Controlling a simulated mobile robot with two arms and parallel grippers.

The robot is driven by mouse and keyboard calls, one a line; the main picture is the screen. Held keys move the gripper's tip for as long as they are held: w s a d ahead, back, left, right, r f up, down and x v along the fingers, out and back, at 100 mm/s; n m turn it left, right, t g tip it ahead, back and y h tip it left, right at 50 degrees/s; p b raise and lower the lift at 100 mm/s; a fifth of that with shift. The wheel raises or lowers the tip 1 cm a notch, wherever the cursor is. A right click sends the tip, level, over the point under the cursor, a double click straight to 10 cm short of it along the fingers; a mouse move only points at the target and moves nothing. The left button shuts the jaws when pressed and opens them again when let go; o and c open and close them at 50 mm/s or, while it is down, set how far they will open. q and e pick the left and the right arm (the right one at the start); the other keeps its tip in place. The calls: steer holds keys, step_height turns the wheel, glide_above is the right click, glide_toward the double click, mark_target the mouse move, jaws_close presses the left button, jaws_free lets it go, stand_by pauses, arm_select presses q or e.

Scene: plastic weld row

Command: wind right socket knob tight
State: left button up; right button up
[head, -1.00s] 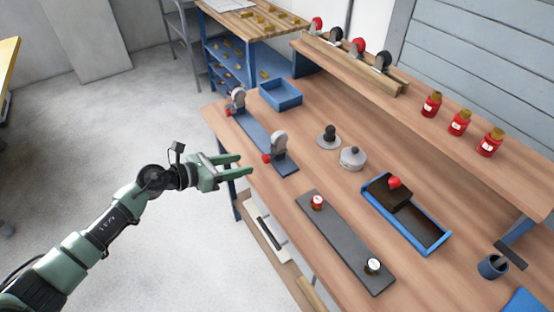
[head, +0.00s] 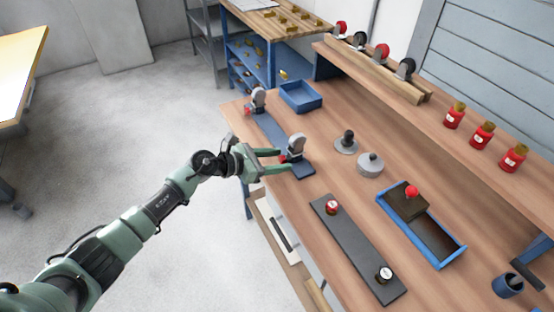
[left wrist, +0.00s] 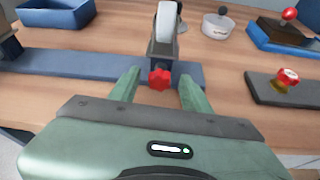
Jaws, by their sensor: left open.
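A blue rail (head: 269,129) lies along the left edge of the workbench and bears two grey upright sockets. The right socket (head: 296,145) is the nearer one, with a red lobed knob (left wrist: 159,78) low on its front. The left socket (head: 258,99) stands farther off with its own red knob (head: 247,111). My left gripper (head: 281,161) is open at the right socket. In the left wrist view its two green fingers stand on either side of the right socket's knob, apart from it as far as I can see. My right gripper is not in view.
A dark plate (head: 356,255) with two small knobs lies nearer on the bench. A blue-rimmed tray (head: 452,254), a grey lidded pot (head: 370,165) and a blue bin (head: 301,97) stand around. Red jars (head: 483,135) line the raised shelf.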

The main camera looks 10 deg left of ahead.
arm_select(q)
jaws_close()
steer(key=shift+s+f+m+t+y, duration=0.15)
steer(key=shift+m+t+y, duration=0.2)
steer(key=shift+m, duration=0.35)
steer(key=shift+d+m+t+y, duration=0.1)
steer(key=shift+m+t+y, duration=0.25)
steer(key=shift+m+t, duration=0.7)
steer(key=shift+c, duration=0.3)
jaws_free()
steer(key=shift+o, duration=0.3)
steer(key=shift+g, duration=0.3)
